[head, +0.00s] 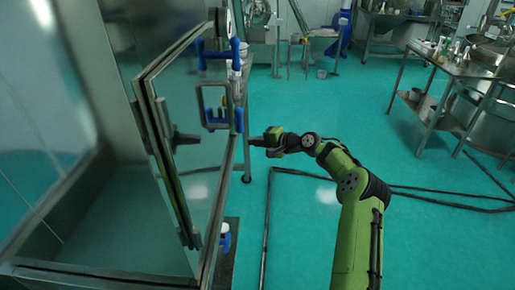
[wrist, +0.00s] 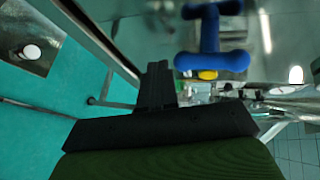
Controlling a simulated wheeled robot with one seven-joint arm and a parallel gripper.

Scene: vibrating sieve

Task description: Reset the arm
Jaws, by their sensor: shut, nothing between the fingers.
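My arm, green with dark joints, reaches out over the floor in the head view. My gripper (head: 254,141) is at its end and points left, close to the edge of a glass-panelled door (head: 190,140). I cannot tell whether it touches the door. In the wrist view my gripper (wrist: 157,72) shows its dark fingers together, with nothing between them. A blue handle-like part (wrist: 211,45) shows beyond the fingers there.
The door belongs to a large metal cabinet (head: 75,220) on the left. Steel tables (head: 463,68) stand at the upper right. Dark cables (head: 420,192) run along the green floor (head: 300,230). Open floor lies around the arm.

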